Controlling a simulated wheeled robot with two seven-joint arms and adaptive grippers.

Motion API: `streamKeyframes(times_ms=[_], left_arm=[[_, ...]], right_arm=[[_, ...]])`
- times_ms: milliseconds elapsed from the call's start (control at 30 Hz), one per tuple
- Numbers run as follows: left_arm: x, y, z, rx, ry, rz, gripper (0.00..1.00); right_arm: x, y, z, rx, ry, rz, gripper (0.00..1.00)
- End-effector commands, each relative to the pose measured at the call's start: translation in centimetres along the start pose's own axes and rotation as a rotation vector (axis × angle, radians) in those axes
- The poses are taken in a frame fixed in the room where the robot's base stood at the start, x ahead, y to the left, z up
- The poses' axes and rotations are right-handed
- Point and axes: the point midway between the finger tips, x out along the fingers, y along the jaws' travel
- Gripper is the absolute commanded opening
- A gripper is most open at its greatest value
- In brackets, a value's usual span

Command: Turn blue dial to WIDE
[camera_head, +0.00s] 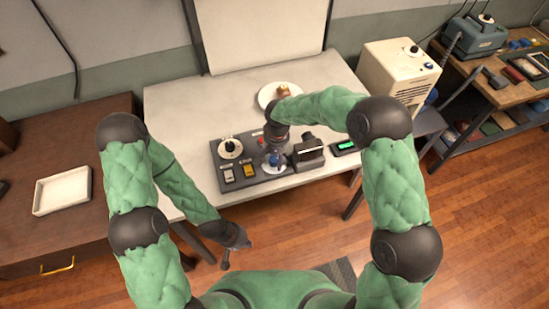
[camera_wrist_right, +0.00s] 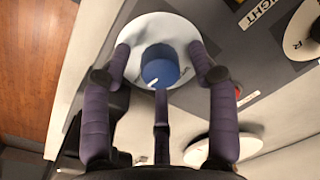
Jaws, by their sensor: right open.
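The blue dial (camera_wrist_right: 159,66) sits in the middle of a round white plate (camera_wrist_right: 180,30) in the right wrist view, with a white pointer mark at its lower edge. No WIDE lettering can be read. In the head view the dial (camera_head: 273,160) is partly covered by my right gripper (camera_head: 274,152), which hangs over the grey control panel (camera_head: 240,181). The right gripper's fingers (camera_wrist_right: 160,75) are spread open around the dial, with clear gaps beside it; contact cannot be judged. My left gripper (camera_head: 226,258) hangs low in front of the table, too small to judge.
A dark box (camera_head: 309,152) stands close right of the blue dial. A plate (camera_head: 268,97) lies behind.

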Motion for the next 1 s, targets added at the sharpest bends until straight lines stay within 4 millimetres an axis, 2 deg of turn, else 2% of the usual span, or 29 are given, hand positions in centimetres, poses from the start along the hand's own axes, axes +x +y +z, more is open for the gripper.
streamKeyframes(times_ms=[233, 267, 400, 467, 767, 1000], left_arm=[[-0.01, 0.0, 0.0, 0.0, 0.0, 0.0, 0.0], [-0.01, 0.0, 0.0, 0.0, 0.0, 0.0, 0.0], [-0.01, 0.0, -0.01, 0.0, 0.0, 0.0, 0.0], [-0.01, 0.0, -0.01, 0.0, 0.0, 0.0, 0.0], [-0.11, 0.04, 0.0, 0.0, 0.0, 0.0, 0.0], [-0.58, 0.21, 0.02, 0.0, 0.0, 0.0, 0.0]], right_arm=[[0.06, 0.0, -0.01, 0.0, 0.0, 0.0, 0.6], [0.06, -0.01, 0.0, 0.0, 0.0, 0.0, 0.57], [0.05, -0.01, 0.0, 0.0, 0.0, 0.0, 0.17], [0.06, -0.01, 0.0, 0.0, 0.0, 0.0, 0.03], [0.05, -0.01, 0.03, -0.018, -0.002, 0.0, 0.03], [-0.02, 0.0, 0.01, -0.124, -0.008, 0.0, 0.03]])
